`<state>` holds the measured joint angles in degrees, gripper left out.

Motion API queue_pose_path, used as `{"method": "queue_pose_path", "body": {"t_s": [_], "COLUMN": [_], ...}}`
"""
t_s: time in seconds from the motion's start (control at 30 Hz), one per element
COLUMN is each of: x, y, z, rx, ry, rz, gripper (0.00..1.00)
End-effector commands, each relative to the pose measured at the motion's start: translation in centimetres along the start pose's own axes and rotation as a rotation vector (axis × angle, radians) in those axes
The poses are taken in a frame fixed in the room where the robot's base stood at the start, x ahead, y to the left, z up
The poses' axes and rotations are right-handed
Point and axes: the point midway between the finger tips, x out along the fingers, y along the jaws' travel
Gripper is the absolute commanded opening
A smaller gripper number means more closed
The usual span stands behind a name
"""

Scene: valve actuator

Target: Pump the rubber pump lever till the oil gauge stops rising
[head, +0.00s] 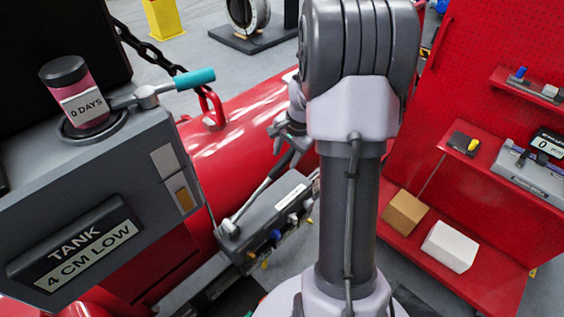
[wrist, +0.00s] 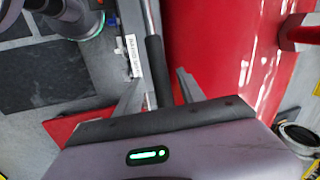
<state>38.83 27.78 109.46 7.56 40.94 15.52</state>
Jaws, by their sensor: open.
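The pump lever is a thin metal rod with a black rubber grip (head: 281,164). It rises from a grey pump block (head: 262,222) beside the red tank. In the wrist view the black grip (wrist: 156,72) runs between the two fingers of my gripper (wrist: 160,82). The fingers are apart, with gaps visible on both sides of the grip. In the head view my gripper (head: 284,140) is at the lever's upper end, partly hidden by my arm. A display (head: 78,246) on the left reads "TANK 4 CM LOW". I cannot identify an oil gauge for sure.
A pink jar (head: 79,98) marked "0 DAYS" and a teal-handled lever (head: 195,78) are on the grey cabinet. The red tank (head: 248,112) lies behind my gripper. Red shelves at right hold a brown box (head: 404,212) and a white box (head: 450,246).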

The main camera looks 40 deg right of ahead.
Motion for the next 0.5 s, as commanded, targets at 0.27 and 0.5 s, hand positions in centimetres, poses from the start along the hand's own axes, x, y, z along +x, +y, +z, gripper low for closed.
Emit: {"method": "queue_pose_path", "body": {"t_s": [0.27,0.5], "x": [3.8,4.0], "y": [0.0,0.0], "z": [0.0,0.0], "rx": [0.0,0.0], "ry": [0.0,0.001], "rz": [0.0,-0.001], "gripper": [0.46,0.46]}}
